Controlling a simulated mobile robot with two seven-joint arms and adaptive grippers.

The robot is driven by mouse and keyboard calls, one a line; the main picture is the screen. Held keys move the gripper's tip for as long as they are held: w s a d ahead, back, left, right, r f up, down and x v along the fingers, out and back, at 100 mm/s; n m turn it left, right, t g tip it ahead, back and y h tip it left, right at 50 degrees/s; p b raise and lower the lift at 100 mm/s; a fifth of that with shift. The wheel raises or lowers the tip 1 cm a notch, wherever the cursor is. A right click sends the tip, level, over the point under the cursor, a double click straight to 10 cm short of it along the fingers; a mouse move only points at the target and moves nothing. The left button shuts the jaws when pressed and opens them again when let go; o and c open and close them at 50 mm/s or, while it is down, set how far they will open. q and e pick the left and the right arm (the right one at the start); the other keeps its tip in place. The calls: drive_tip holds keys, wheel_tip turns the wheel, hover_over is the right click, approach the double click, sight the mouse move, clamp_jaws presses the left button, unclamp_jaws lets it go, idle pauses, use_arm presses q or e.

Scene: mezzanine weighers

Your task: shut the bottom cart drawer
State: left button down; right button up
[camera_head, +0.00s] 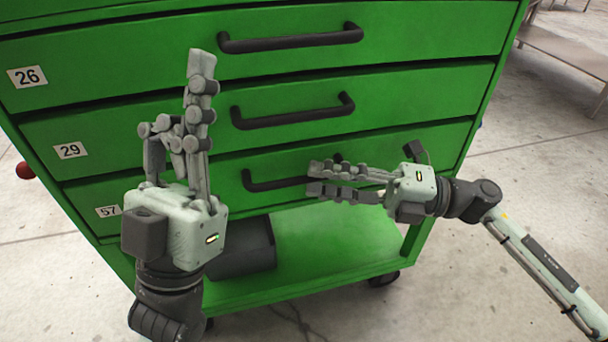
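The bottom drawer (375,165), marked 57, is the lowest of the green cart's drawers. Its front looks about level with the drawer above; I cannot tell whether it stands slightly out. Its dark handle (265,182) is partly covered by my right gripper (315,179). That gripper reaches in from the right, its two fingers parallel with a narrow gap at the handle's right part. I cannot tell whether the bar lies between or behind them. My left gripper (184,100) points up in front of the drawers' left part. One finger is upright, the other looks bent or foreshortened, and nothing shows in it.
Drawers marked 29 (400,113) and 26 (430,30) sit above, each with a dark handle. A green lower shelf (320,262) holds a dark box (245,262). A castor (384,277) stands on the concrete floor. A bench (565,48) is at the upper right.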

drive_tip(key=d, duration=0.8)
drive_tip(key=shift+s+f, duration=0.3)
drive_tip(key=shift+s, duration=0.1)
